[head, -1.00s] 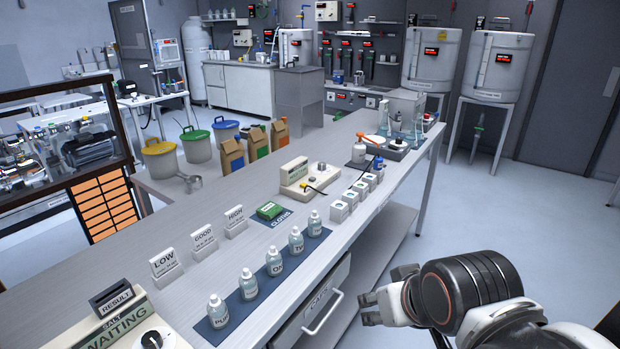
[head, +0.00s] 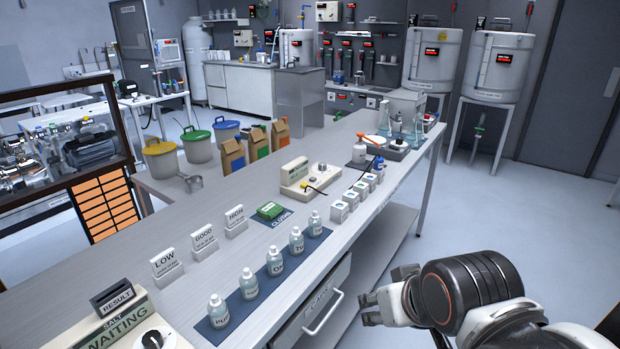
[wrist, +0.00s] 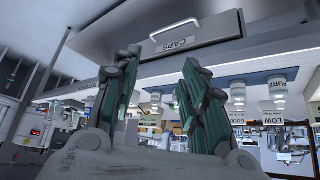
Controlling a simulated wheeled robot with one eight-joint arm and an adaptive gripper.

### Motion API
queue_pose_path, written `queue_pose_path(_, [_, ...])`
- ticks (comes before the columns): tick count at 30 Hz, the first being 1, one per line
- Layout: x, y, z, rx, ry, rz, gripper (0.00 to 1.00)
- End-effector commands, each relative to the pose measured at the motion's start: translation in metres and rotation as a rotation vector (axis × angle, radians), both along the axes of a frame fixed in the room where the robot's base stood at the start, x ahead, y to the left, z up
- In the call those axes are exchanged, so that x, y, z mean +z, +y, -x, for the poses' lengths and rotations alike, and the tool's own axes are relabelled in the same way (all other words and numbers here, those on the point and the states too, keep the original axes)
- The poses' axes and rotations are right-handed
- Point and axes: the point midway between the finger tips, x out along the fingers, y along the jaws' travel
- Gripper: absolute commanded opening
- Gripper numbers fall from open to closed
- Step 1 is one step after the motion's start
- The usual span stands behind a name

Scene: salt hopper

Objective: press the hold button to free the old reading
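A beige meter (head: 300,178) stands on the long grey bench, with a sloped display panel, a round metal fitting on top and a black cable. Nearer, at the lower left, a beige salt unit (head: 125,325) shows the word WAITING, a RESULT slot and a dark-topped knob (head: 153,340). I cannot make out which control is the hold button. My gripper (head: 371,309) is off the bench's right side, beside the CAPS drawer (head: 322,305), away from both devices. In the wrist view its fingers (wrist: 162,62) are apart with nothing between them.
Several bottles (head: 275,262) stand on a blue mat along the near bench edge. LOW, GOOD and HIGH cards (head: 203,242) stand behind them. Open floor (head: 500,215) lies right of the bench.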

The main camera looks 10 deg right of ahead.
Motion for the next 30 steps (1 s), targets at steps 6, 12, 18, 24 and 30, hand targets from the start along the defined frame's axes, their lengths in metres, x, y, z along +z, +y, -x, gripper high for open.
queue_pose_path(6, [0.0000,0.0000,0.0000,0.000,0.000,0.000,0.04])
queue_pose_path(12, [0.0000,0.0000,0.0000,0.000,0.000,0.000,0.00])
queue_pose_path(18, [0.0000,0.0000,0.0000,0.000,0.000,0.000,0.00])
queue_pose_path(24, [0.0000,0.0000,0.0000,0.000,0.000,0.000,0.00])
queue_pose_path(30, [0.0000,0.0000,0.0000,0.000,0.000,0.000,0.00])
